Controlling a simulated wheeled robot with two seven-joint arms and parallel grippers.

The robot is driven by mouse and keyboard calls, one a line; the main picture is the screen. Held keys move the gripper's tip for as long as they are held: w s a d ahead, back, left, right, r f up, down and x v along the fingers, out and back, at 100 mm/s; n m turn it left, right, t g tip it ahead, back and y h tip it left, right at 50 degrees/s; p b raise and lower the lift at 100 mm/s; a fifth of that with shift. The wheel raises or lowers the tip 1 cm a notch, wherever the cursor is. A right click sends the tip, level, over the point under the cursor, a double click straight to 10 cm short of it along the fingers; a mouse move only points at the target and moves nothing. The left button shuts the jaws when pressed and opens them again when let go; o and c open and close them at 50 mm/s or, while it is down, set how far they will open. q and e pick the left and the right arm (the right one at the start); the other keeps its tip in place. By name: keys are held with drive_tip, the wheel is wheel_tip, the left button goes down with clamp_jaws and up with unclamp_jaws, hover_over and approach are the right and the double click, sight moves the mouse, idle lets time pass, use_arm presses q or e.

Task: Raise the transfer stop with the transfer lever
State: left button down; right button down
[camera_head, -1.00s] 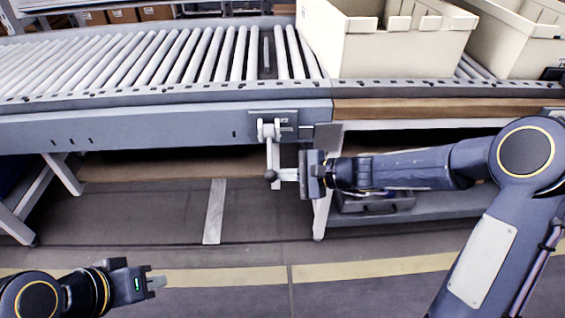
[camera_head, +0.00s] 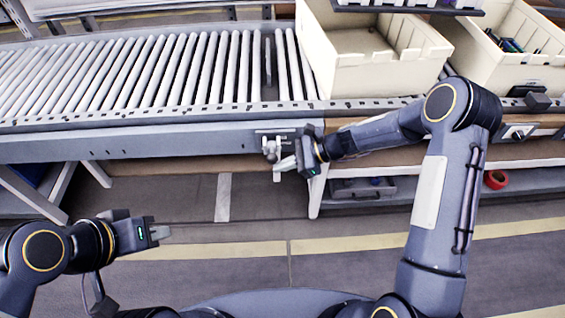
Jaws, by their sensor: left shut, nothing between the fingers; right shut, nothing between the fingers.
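The transfer lever (camera_head: 272,148) is a pale lever on a bracket at the right end of the conveyor's front rail. It looks foreshortened, with its dark ball knob (camera_head: 269,156) close below the pivot. My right gripper (camera_head: 281,164) is shut and empty, with its fingertips just right of and below the knob; I cannot tell if they touch it. The transfer stop (camera_head: 267,60) seems to be the dark narrow strip between the rollers; its height is hard to tell. My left gripper (camera_head: 160,232) is shut and empty, low at the left, far from the lever.
The rollers (camera_head: 150,70) to the left are bare. A grey case (camera_head: 362,188) and red roll (camera_head: 496,180) are on the lower shelf.

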drive_tip(key=shift+w+r+p, duration=0.3)
drive_tip(key=shift+w+r, duration=0.05)
drive_tip(key=shift+r, duration=0.3)
wheel_tip(320, 180, down, 5)
drive_tip(key=d+b, duration=0.1)
drive_tip(key=b, duration=0.3)
drive_tip(key=r+p+v, duration=0.1)
drive_tip(key=v, duration=0.9)
drive_tip(key=shift+w, duration=0.15)
drive_tip(key=shift+a+r, duration=0.1)
